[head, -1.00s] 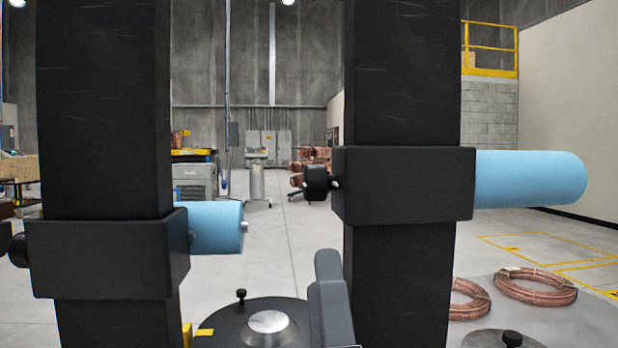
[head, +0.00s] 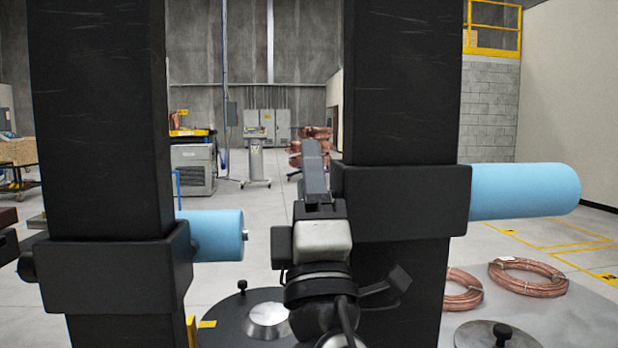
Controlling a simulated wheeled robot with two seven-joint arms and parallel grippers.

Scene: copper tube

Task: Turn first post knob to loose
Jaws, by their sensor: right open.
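Two black posts stand close in front of me, a left post (head: 100,120) and a right post (head: 402,90). Each carries a black clamp block with a light blue roller on its right. The left post's knob (head: 26,262) is black and sits at the left end of its clamp block (head: 115,275). The right post's clamp block (head: 405,202) has its knob side hidden behind my right gripper (head: 314,172). That gripper points up and away, open, just left of the block. I cannot tell whether it touches the knob. My left gripper is not in view.
A dark round plate (head: 240,312) with a silver centre lies below, between the posts. The blue rollers (head: 525,191) stick out to the right of the posts.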

